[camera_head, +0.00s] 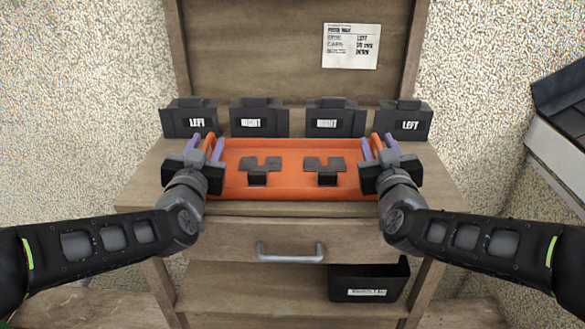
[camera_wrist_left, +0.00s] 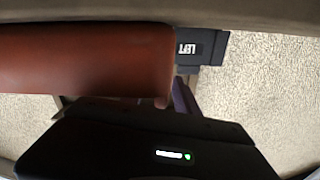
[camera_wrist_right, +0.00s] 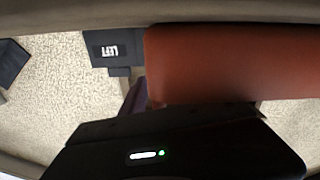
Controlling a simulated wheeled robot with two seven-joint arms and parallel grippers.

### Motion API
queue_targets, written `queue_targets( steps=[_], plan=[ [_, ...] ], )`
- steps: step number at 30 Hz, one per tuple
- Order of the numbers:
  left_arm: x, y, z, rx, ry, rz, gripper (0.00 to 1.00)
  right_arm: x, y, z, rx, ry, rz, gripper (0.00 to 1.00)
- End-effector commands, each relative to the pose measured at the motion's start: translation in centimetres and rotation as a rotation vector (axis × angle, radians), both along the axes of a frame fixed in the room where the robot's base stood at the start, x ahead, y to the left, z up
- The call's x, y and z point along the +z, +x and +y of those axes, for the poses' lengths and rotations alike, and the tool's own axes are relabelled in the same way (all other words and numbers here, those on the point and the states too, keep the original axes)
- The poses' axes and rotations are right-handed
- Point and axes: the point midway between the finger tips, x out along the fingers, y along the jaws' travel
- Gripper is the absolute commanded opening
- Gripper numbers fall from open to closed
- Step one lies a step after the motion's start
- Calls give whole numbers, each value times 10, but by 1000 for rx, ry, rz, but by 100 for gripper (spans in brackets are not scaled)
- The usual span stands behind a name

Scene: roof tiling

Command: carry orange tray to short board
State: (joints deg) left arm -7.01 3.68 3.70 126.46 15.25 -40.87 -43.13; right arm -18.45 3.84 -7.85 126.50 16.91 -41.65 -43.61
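The orange tray (camera_head: 292,187) lies on the wooden workbench (camera_head: 150,188), with two dark T-shaped pieces (camera_head: 262,164) (camera_head: 325,164) in it. It also shows in the left wrist view (camera_wrist_left: 85,60) and right wrist view (camera_wrist_right: 230,65). My left gripper (camera_head: 207,147) is at its left end, purple fingers apart on either side of an upright orange handle. My right gripper (camera_head: 379,147) is at its right end, fingers likewise apart around the other handle. Gaps show between fingers and handles. I cannot tell which part is the short board.
Several black boxes labelled LEFT or RIGHT (camera_head: 197,118) (camera_head: 409,120) stand in a row behind the tray. A paper note (camera_head: 351,46) is on the back panel. Below are a drawer handle (camera_head: 290,253) and a black bin (camera_head: 368,281). A grey surface (camera_head: 560,150) stands at the right.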

Motion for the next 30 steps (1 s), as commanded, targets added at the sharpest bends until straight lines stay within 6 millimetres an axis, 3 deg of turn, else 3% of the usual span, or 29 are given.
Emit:
queue_targets(
  steps=[13, 30],
  plan=[
    [0, 0, 0, 0, 0, 0, 0, 0, 0, 0, 0, 0, 0, 0],
    [0, 0, 0, 1, 1, 0, 0, 0, 0, 0, 0, -1, 0, 0]
  ],
)
